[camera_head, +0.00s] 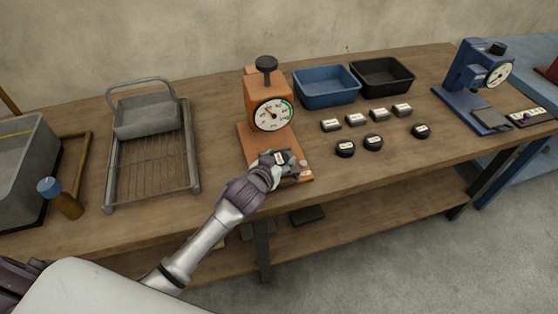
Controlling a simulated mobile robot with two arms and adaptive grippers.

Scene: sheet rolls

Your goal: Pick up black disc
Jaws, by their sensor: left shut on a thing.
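My left gripper (282,162) is at the base of the orange dial gauge (268,92), shut on a small dark piece with a white label (281,157). It looks like a black disc, but the fingers hide most of its outline. The piece is at the front of the gauge's base; whether it touches the base is hard to tell. Three other black discs with white labels lie on the wooden table to the right: a left one (345,149), a middle one (373,143) and a right one (421,131). My right gripper is out of view.
Several labelled dark blocks (356,120) lie behind the discs. A blue bin (327,101) and a black bin (384,90) stand at the back.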

